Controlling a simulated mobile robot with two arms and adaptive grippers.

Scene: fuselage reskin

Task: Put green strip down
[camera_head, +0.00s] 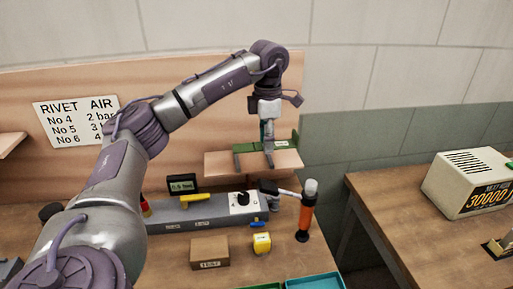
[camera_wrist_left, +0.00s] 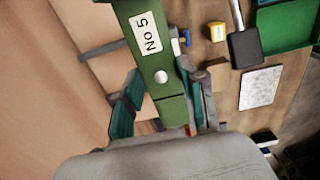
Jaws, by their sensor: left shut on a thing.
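My left gripper (camera_head: 267,132) reaches down over the small wooden shelf (camera_head: 225,167) on the back wall. In the left wrist view the green strip (camera_wrist_left: 146,42), with a white "No 5" label and a round pale spot, runs between the fingers of my left gripper (camera_wrist_left: 166,104). I cannot tell whether the strip rests fully on the shelf. My right gripper is not in view.
Below the shelf stands a grey bench unit (camera_head: 215,211) with a yellow-handled item (camera_head: 196,198). An orange-and-black tool (camera_head: 307,210), a cardboard box (camera_head: 209,251), a yellow tape measure (camera_head: 262,243) and a teal tray (camera_head: 315,283) are on the bench. A beige machine (camera_head: 468,184) sits on the right table.

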